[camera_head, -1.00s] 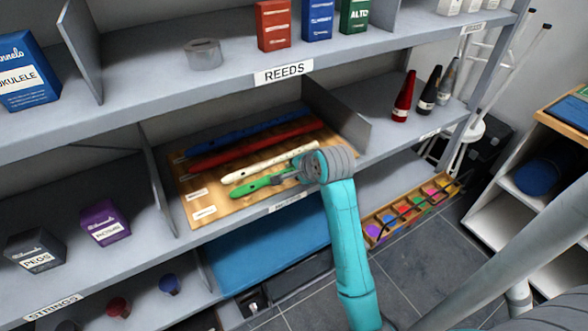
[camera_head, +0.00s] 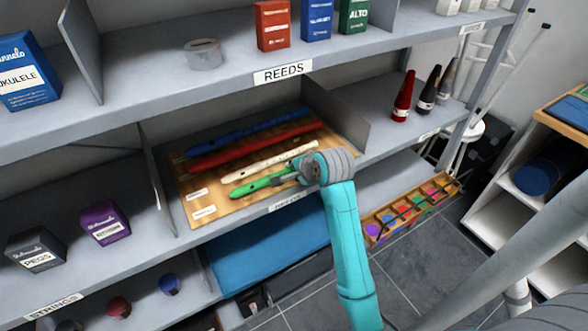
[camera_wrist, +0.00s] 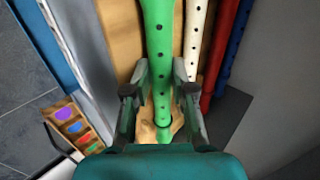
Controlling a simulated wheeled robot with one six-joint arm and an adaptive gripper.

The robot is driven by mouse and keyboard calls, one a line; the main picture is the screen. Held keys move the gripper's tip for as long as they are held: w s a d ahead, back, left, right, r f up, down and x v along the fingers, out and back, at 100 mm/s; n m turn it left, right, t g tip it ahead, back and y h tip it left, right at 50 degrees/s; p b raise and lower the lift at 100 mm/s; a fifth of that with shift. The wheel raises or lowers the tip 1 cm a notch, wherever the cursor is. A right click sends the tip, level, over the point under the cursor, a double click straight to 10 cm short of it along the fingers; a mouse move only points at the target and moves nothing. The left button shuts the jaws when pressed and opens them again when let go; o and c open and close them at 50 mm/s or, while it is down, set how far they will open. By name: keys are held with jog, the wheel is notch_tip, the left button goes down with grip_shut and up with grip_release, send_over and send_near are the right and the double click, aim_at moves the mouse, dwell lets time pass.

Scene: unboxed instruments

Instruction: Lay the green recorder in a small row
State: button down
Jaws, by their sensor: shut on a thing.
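The green recorder (camera_head: 252,186) is at the front of a wooden board (camera_head: 228,212) on the middle shelf. My gripper (camera_head: 290,176) is shut on its right-hand part. In the wrist view the green recorder (camera_wrist: 158,50) runs up between my two fingers (camera_wrist: 162,100). A cream recorder (camera_head: 285,159) lies just behind it, then a red one (camera_head: 225,154) and a blue one (camera_head: 235,131), all roughly parallel. In the wrist view a narrow gap separates the green recorder from the cream one (camera_wrist: 193,40). Whether the green recorder touches the board is hard to tell.
An upright grey divider (camera_head: 337,118) stands right of the board, another (camera_head: 158,190) left of it. The shelf labelled REEDS (camera_head: 283,72) overhangs above. A divided tray of coloured items (camera_head: 412,207) sits lower right.

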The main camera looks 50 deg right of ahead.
jog(key=shift+s+a+f, duration=0.1)
jog(key=shift+s+f, duration=0.05)
jog(key=shift+f, duration=0.95)
jog(key=c, duration=0.6)
grip_release()
jog(key=shift+r, duration=0.15)
jog(key=shift+r, duration=0.1)
jog(key=shift+s+r, duration=0.3)
jog(key=shift+r, duration=0.15)
jog(key=shift+v, duration=3.35)
